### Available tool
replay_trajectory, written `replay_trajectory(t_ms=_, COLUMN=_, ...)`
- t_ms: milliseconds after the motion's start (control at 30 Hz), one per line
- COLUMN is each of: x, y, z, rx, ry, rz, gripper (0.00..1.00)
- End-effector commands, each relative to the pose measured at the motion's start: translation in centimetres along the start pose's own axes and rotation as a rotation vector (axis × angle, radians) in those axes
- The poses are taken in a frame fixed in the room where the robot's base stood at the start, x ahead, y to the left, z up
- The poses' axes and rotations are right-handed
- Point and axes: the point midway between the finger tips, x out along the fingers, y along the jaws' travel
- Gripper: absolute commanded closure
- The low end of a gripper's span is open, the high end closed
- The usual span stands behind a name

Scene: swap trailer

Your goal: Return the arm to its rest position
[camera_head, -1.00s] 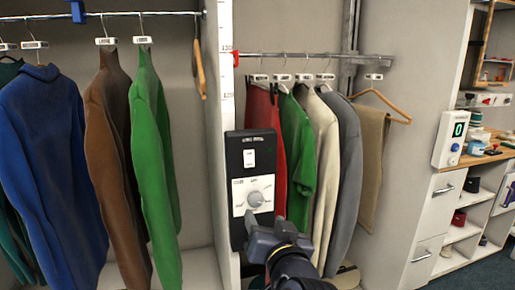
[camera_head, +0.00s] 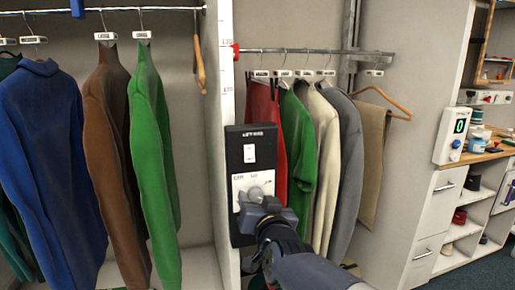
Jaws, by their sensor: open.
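My gripper (camera_head: 258,200) is in front of the lower part of a black control panel (camera_head: 239,150), over its white plate (camera_head: 240,182). A grey round knob on that plate is partly hidden by the gripper, and I cannot tell whether the fingers touch it. My arm reaches in from the bottom right, with its dark wrist and grey link in view. I see nothing held in the gripper. A small white switch (camera_head: 249,153) shows on the panel above the plate.
The panel is on the end of a pale divider (camera_head: 226,75). Left of it hang a blue garment (camera_head: 45,160), a brown one and a green one (camera_head: 150,150). Right of it hang several garments on a lower rail (camera_head: 300,50). A white counter box (camera_head: 451,137) is at the right.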

Motion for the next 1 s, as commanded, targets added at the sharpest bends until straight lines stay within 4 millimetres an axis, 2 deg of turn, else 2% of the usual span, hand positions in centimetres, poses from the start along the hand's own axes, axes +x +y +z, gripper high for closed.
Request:
replay_trajectory(t_ms=33, x=-0.10, y=-0.26, z=-0.69, rx=-0.044, ry=0.000, rz=0.002, gripper=0.44)
replay_trajectory(t_ms=1000, x=-0.15, y=-0.18, z=-0.49, rx=-0.945, ry=0.051, rz=0.042, gripper=0.44)
